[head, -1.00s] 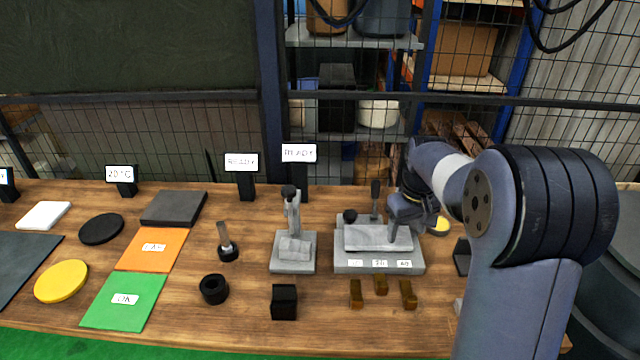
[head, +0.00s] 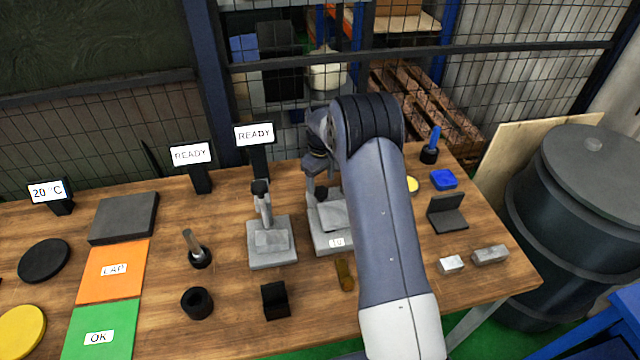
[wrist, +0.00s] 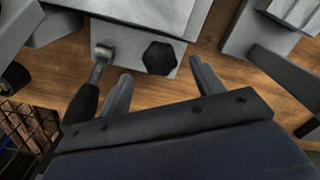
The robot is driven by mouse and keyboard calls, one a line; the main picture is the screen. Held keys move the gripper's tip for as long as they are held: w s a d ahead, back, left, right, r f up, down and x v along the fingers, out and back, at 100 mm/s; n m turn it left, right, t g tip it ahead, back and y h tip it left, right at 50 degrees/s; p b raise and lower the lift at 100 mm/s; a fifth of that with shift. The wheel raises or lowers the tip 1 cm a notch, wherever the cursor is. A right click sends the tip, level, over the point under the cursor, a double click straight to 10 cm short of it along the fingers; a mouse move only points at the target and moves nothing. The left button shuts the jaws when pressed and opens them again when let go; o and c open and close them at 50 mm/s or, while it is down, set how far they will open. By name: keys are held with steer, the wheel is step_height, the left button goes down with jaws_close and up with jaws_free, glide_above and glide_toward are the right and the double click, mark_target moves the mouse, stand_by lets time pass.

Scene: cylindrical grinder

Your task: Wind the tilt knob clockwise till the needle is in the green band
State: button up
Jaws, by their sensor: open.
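A black lobed knob (wrist: 160,57) sits on the end of a grey block in the wrist view; I take it for the tilt knob. My gripper (wrist: 163,86) is open and empty, its two fingers to either side of and just short of the knob, with no contact visible. A lever with a black handle (wrist: 84,100) stands close beside the left finger. In the head view the grey fixture (head: 321,236) is partly hidden behind my arm, and a dark knob (head: 321,193) shows on it. No needle or green band can be made out.
A second grey fixture (head: 271,250) with a lever stands left of this one. A brown block (head: 345,275) and a black block (head: 275,300) lie in front. A black angled stand (head: 447,213) and metal blocks (head: 490,255) are at right. READY signs (head: 254,135) stand behind.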

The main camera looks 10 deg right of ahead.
mark_target(321, 190)
steer(key=shift+f+p, duration=0.3)
steer(key=shift+f, duration=1.45)
steer(key=c, duration=1)
steer(key=shift+f+m+b, duration=0.2)
steer(key=shift+m+b, duration=0.4)
steer(key=shift+b, duration=0.35)
steer(key=m+b, duration=0.2)
steer(key=m, duration=0.1)
steer(key=shift+r, duration=0.2)
steer(key=shift+m, duration=0.3)
steer(key=o, duration=1)
